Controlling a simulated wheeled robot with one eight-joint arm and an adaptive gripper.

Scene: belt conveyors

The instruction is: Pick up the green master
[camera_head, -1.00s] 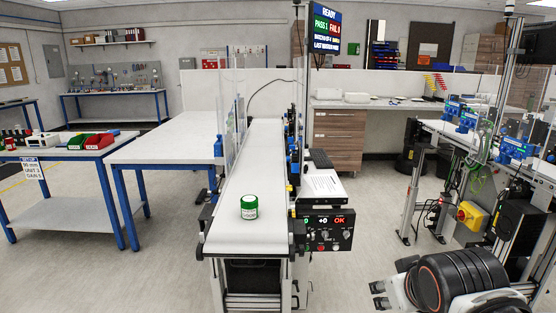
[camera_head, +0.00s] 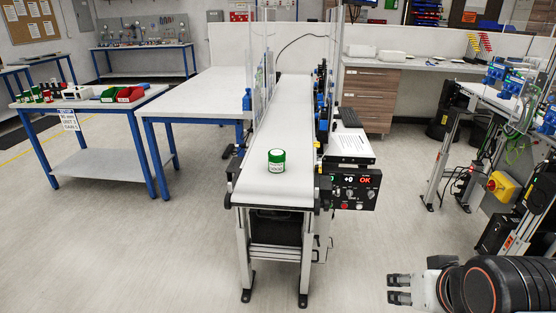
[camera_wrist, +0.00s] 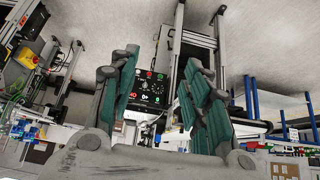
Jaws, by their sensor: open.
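My gripper (camera_head: 399,289) is at the lower right of the head view, well to the right of the conveyor and apart from the master. Its two fingers are spread with nothing between them. In the wrist view the open fingers (camera_wrist: 160,95) frame the control box (camera_wrist: 147,90), and the picture is upside down. I cannot make out the master in that view.
Clear guard panels line the belt farther back. A blue-legged table (camera_head: 190,101) stands left. The floor (camera_head: 390,240) between my gripper and the conveyor is clear.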

